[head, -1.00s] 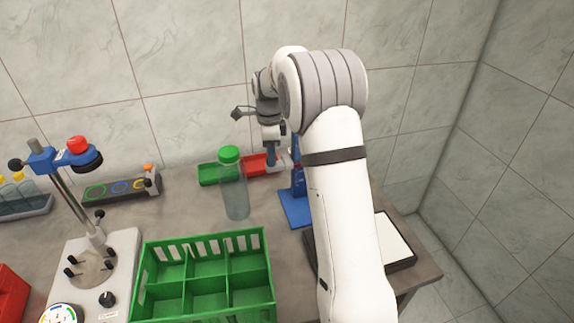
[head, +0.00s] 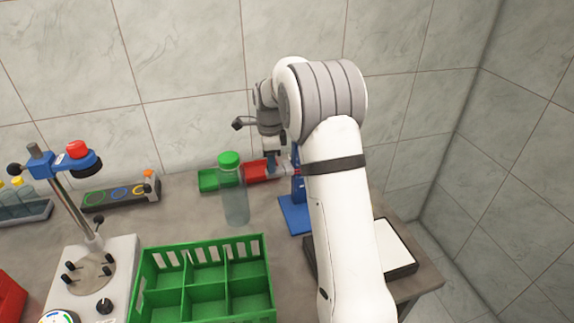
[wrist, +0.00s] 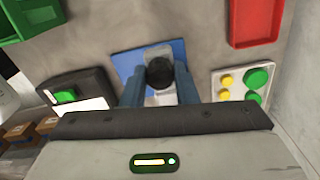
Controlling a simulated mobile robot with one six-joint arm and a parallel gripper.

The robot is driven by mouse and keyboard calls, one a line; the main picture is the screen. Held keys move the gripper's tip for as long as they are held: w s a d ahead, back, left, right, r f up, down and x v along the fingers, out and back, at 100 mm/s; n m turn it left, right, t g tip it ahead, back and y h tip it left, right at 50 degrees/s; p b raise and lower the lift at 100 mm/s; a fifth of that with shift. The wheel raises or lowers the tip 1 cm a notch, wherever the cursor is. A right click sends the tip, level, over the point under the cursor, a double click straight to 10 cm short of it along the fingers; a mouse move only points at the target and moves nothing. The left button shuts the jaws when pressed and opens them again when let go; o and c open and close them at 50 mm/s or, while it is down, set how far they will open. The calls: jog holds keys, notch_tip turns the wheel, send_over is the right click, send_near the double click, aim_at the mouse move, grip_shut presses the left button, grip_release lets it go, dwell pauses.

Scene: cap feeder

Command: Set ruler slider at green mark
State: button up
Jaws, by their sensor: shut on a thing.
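A blue stand (head: 294,222), seen in the head view, has a flat base and an upright post partly behind my arm. I take it to be the ruler stand. In the wrist view its blue base (wrist: 124,62) lies below my gripper (wrist: 159,84), with a pale grey part on it. My gripper's two blue fingers are shut on a round black knob (wrist: 160,72), seen from above. In the head view my gripper (head: 272,162) is small, to the left of the post. The ruler scale and the green mark cannot be made out.
A green-capped bottle (head: 235,205) stands left of the stand. Behind it are a green bin (head: 208,181) and a red bin (head: 255,173). A green crate (head: 205,292) is in front. A panel with green and yellow buttons (wrist: 243,83) lies beside the stand.

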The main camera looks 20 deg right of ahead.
jog(key=shift+r+p, duration=1.5)
jog(key=shift+r, duration=0.75)
jog(key=o, duration=0.8)
jog(key=shift+f, duration=0.1)
jog(key=shift+c, duration=0.2)
notch_tip(320, 180, up, 8)
jog(key=p, duration=0.5)
jog(key=shift+p, duration=0.35)
